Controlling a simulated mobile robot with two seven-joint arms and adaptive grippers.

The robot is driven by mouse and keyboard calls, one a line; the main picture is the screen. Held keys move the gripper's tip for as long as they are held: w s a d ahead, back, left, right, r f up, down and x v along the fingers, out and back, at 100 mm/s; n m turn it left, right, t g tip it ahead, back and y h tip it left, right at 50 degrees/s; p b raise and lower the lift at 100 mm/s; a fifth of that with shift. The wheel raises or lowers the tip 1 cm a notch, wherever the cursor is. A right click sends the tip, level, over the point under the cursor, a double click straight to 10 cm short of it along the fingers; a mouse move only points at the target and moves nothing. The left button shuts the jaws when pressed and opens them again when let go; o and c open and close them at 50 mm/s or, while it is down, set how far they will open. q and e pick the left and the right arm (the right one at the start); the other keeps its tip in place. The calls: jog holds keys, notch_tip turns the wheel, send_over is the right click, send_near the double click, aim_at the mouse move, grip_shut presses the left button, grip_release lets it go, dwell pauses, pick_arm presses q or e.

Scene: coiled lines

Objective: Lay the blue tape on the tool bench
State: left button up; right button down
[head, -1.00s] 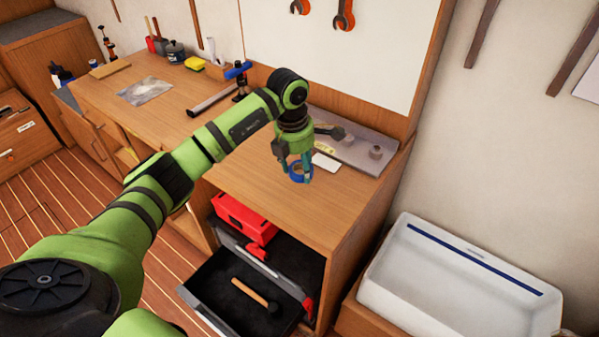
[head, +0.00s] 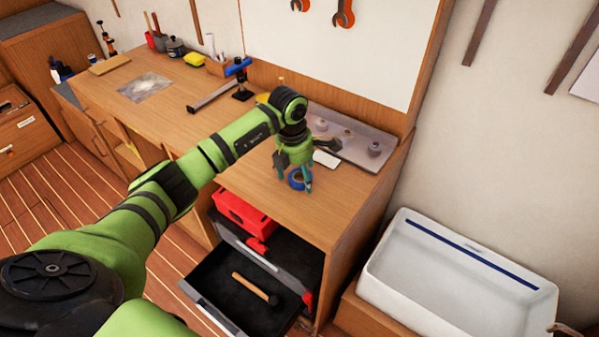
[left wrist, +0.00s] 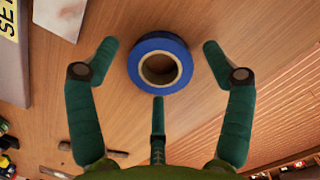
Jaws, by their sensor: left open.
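The blue tape (head: 296,180) is a blue roll with a tan core. It lies flat on the wooden top of the tool bench (head: 345,195), near the front edge at the right end. My left gripper (head: 294,183) is just over it, pointing down. In the left wrist view the blue tape (left wrist: 160,44) sits between the spread fingers of my left gripper (left wrist: 160,47), with a gap on both sides. The fingers are open and hold nothing. My right gripper is not in view.
A grey plate (head: 350,140) with small fittings lies behind the gripper, with a white card (head: 326,159) beside it. A clamp (head: 239,80) stands farther left. An open drawer (head: 225,300) with a hammer (head: 255,289) is below. A white basin (head: 450,280) is at right.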

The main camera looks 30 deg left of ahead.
pick_arm(q)
jog(key=shift+r, duration=0.3)
notch_tip(320, 180, up, 12)
jog(key=s+b, duration=0.1)
jog(key=b, duration=0.2)
jog(key=shift+a+f+b, duration=0.15)
jog(key=shift+a+b, duration=0.15)
jog(key=shift+a, duration=0.15)
jog(key=shift+d+f, duration=0.1)
